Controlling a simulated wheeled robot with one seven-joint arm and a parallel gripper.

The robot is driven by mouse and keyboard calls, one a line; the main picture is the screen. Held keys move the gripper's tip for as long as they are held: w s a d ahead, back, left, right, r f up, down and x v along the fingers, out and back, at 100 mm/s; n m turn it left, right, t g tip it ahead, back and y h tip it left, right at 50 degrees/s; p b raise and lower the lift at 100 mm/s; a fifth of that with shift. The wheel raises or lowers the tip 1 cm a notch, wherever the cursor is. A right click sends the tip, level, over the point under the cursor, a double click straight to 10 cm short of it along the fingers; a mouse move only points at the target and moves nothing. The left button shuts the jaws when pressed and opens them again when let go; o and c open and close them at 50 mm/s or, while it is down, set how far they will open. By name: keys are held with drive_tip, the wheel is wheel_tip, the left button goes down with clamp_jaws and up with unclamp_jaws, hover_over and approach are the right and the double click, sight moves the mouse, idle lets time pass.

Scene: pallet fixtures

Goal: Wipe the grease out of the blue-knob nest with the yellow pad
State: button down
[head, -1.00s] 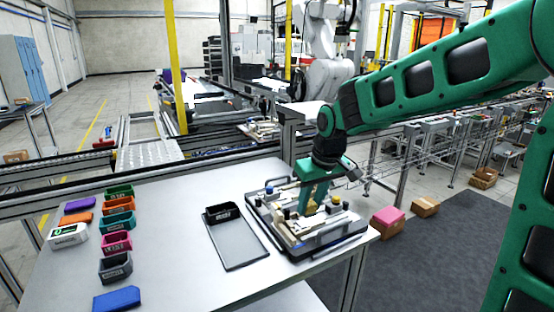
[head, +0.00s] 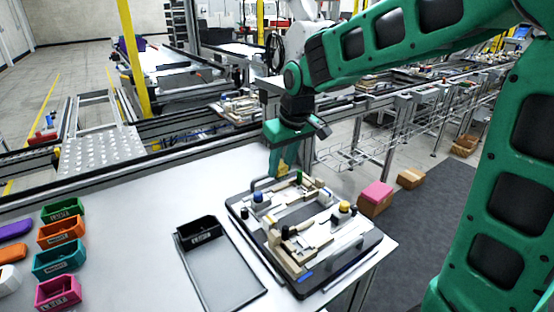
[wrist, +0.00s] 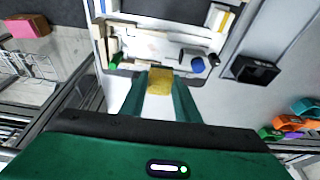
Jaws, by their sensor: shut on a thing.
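My gripper (head: 283,164) is shut on the yellow pad (wrist: 160,80), which sits between its green fingertips in the wrist view. In the head view it hangs by the far edge of the fixture pallet (head: 365,246), apart from the knobs. The blue knob (head: 258,197) stands at the pallet's left far corner; in the wrist view it (wrist: 197,64) is just right of the pad. The green knob (head: 298,176) is at the far side, left of the pad in the wrist view. I cannot make out grease in the blue-knob nest.
A yellow knob (head: 344,206) and cream blocks rise from the pallet. A dark tray (head: 225,281) with a black bin (head: 199,233) lies to its left. Coloured bins, including a teal one (head: 60,262), line the table's left. The table between is clear.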

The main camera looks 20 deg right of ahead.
sight(281, 178)
drive_tip(key=shift+f, duration=3.1)
drive_tip(key=shift+d+f, duration=0.1)
drive_tip(key=shift+f, duration=0.75)
drive_tip(key=shift+w+d, duration=0.2)
drive_tip(key=shift+d, duration=0.6)
drive_tip(key=shift+w+d, duration=0.2)
drive_tip(key=shift+d, duration=0.35)
drive_tip(key=shift+w+d, duration=0.15)
drive_tip(key=shift+d, duration=0.4)
drive_tip(key=shift+a, duration=0.35)
drive_tip(key=shift+s+a, duration=0.3)
drive_tip(key=shift+a, duration=0.45)
drive_tip(key=shift+s+a, duration=0.25)
drive_tip(key=shift+a, duration=0.5)
drive_tip(key=shift+a+r, duration=0.15)
drive_tip(key=shift+w+r, duration=0.1)
drive_tip(key=shift+r, duration=3.75)
